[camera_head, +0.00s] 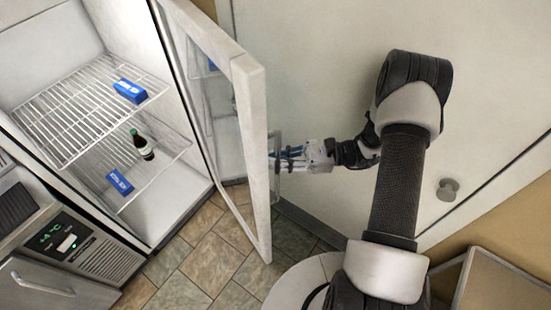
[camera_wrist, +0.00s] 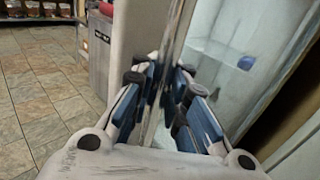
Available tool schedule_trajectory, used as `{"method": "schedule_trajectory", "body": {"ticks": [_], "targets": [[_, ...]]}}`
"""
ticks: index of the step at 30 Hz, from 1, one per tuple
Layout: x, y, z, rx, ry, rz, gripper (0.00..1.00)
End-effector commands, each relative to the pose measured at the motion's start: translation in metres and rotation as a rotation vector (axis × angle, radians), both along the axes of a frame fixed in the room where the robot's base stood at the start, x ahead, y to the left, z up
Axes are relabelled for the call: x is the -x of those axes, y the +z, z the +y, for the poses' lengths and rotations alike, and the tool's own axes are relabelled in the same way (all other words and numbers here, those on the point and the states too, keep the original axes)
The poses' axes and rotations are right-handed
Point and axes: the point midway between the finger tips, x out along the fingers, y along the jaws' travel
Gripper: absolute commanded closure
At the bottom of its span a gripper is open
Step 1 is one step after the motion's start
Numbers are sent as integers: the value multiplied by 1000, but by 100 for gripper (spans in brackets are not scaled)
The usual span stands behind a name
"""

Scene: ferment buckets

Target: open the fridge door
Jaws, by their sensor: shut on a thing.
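The fridge (camera_head: 140,225) stands open at the left in the head view, its lit inside with wire shelves (camera_head: 60,125) in sight. Its glass door (camera_head: 256,130) is swung wide, out from the cabinet. My gripper (camera_head: 283,158) is at the outer side of the door, shut on the door handle (camera_head: 275,140). In the wrist view the fingers (camera_wrist: 160,88) close around the upright handle bar (camera_wrist: 172,45), which runs between them. Part of the handle is hidden by the fingers.
Blue packs (camera_head: 130,91) and a dark bottle (camera_head: 142,145) are on the shelves. A panel with a green display (camera_head: 60,238) is at lower left. A pale wall with a round knob (camera_head: 447,189) is behind my arm. Tiled floor (camera_head: 205,262) lies clear below the door.

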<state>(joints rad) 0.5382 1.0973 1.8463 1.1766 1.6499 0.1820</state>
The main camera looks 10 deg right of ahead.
Motion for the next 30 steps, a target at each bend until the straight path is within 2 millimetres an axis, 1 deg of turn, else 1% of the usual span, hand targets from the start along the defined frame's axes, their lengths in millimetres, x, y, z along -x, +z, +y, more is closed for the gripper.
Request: {"method": "schedule_trajectory", "body": {"ticks": [2, 3, 12, 20, 23, 26, 30], "targets": [[4, -3, 0, 4, 7, 8, 100], [4, -3, 1, 4, 8, 8, 86], [2, -2, 0, 3, 6, 3, 66], [1, -1, 0, 3, 5, 1, 66], [1, 3, 0, 3, 5, 0, 66], [1, 14, 0, 4, 4, 0, 66], [1, 40, 0, 4, 4, -2, 66]]}}
